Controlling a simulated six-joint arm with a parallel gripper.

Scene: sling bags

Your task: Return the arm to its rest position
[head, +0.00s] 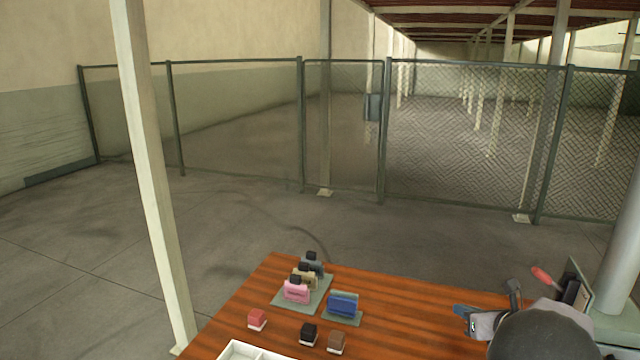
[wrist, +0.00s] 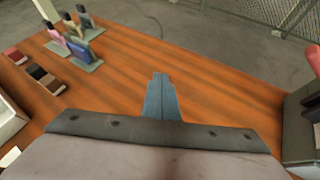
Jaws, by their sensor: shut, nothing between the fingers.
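My gripper (head: 464,311) is at the right side of the wooden table in the head view, partly behind my own arm. In the wrist view my gripper (wrist: 160,80) points out over bare wood, its fingers together with nothing between them. It is apart from all the bags. A pink bag (head: 296,292), a tan bag (head: 303,280) and a grey-blue bag (head: 314,267) stand in a row on a grey-green mat (head: 286,302). A blue bag (head: 342,305) stands on a smaller mat (head: 341,319) of its own.
Red (head: 257,319), black (head: 309,334) and brown (head: 336,342) blocks sit near the front, beside a white tray (head: 236,350). A dark box (head: 577,287) with a red-handled item (head: 541,274) stands at the right, close to my arm. The table's middle right (head: 410,320) is clear.

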